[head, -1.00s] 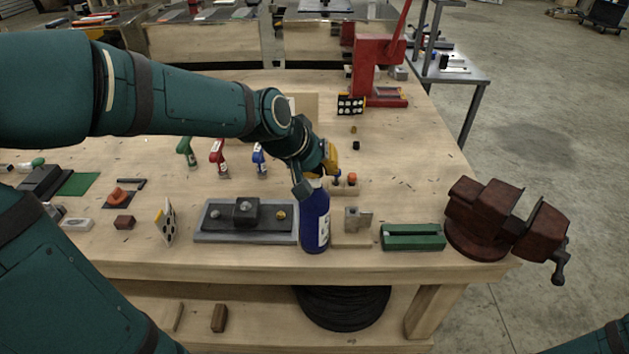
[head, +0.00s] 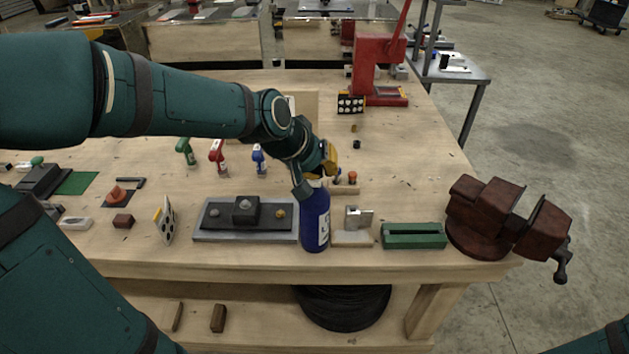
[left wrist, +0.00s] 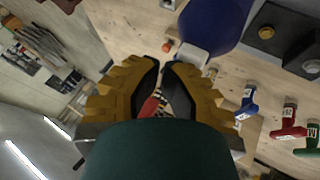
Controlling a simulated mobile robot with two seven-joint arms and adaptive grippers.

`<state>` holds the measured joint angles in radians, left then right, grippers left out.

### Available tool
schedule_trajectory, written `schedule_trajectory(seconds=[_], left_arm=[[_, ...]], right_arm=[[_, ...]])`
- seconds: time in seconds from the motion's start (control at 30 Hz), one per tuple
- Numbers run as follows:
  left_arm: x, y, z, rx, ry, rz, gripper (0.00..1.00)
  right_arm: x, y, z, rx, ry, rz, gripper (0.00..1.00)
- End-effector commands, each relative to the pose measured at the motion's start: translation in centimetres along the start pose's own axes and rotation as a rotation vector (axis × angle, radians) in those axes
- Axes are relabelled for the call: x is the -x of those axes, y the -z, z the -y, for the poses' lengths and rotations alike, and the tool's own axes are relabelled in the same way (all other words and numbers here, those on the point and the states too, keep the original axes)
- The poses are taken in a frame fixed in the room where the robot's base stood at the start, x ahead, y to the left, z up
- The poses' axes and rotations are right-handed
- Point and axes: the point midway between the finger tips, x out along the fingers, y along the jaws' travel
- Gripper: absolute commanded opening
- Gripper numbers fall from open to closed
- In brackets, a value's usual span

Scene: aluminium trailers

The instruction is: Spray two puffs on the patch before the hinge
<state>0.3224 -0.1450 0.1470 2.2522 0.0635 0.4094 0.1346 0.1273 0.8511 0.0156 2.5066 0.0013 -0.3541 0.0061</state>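A blue bottle (head: 314,222) with a white label stands near the front edge of the bench; its body also shows large in the left wrist view (left wrist: 217,24). A grey-white part (left wrist: 194,52) is beside the bottle there, close to my fingertips. My left gripper (head: 332,168) is just above and behind the bottle's top, partly hidden by my arm. In the left wrist view its fingertips (left wrist: 161,66) are drawn together with nothing clear between them. A metal hinge (head: 359,217) stands on a pale block right of the bottle. I cannot make out a patch. My right gripper is not in view.
A dark fixture on a grey plate (head: 213,234) is left of the bottle. A green slotted block (head: 413,237) and a red-brown vise (head: 484,217) are to the right. A red press (head: 369,72) is at the back.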

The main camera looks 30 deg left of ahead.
Motion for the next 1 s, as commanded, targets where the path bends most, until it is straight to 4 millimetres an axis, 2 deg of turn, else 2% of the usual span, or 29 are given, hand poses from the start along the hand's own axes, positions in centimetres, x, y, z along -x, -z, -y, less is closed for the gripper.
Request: schedule_trajectory(seconds=[0.33,1.0], left_arm=[[-0.1,-0.1,0.0,0.001,0.001,0.005,0.0],[1.1,0.6,-0.7,0.0,0.0,0.003,0.0]], right_arm=[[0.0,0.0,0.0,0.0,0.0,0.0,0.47],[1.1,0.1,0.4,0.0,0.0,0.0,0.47]])
